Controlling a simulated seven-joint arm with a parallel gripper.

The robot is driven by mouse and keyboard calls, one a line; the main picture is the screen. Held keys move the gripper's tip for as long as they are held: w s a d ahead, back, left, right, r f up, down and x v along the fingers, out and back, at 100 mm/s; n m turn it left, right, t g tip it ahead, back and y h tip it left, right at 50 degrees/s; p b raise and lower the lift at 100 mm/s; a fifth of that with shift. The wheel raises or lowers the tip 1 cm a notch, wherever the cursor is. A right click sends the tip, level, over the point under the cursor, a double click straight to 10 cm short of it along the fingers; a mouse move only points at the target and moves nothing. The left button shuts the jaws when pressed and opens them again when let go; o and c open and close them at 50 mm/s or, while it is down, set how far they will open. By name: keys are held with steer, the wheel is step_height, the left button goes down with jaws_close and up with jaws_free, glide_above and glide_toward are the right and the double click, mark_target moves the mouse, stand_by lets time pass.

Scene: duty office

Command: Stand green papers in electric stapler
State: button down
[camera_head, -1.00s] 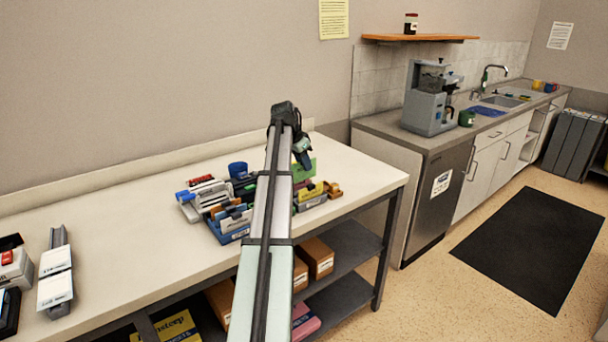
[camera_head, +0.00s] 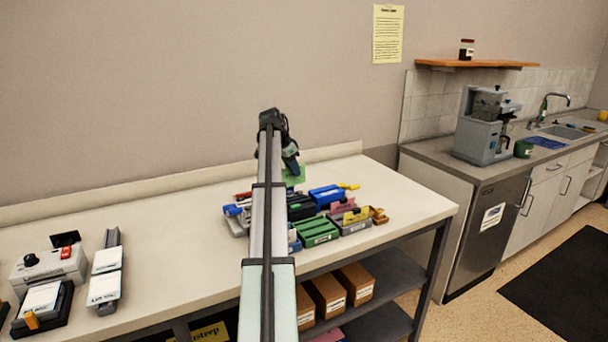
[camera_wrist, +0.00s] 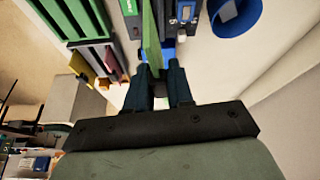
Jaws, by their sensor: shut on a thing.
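My gripper (camera_head: 291,164) is shut on the green papers (camera_head: 295,176) and holds them above the rear of the bench, behind the desk supplies. In the wrist view the green papers (camera_wrist: 150,40) show as a narrow upright strip, seen nearly edge-on, rising from between the dark fingertips (camera_wrist: 160,75). A grey-white device (camera_head: 48,268) with a black knob and a red switch stands at the bench's left end, far left of my gripper. It may be the electric stapler, but I cannot tell for certain.
Green (camera_head: 318,232) and blue holders with cards crowd the bench below and right of my gripper. A blue cup (camera_wrist: 235,15) shows in the wrist view. White pads on a grey holder (camera_head: 105,275) lie at left. The bench (camera_head: 170,245) between is clear.

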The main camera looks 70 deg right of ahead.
steer(key=shift+s+a+m, duration=0.1)
steer(key=shift+m, duration=0.7)
steer(key=shift+f, duration=0.1)
steer(key=shift+f, duration=0.1)
steer(key=shift+f, duration=4.15)
steer(key=c, duration=0.9)
jaws_free()
steer(key=shift+r, duration=0.15)
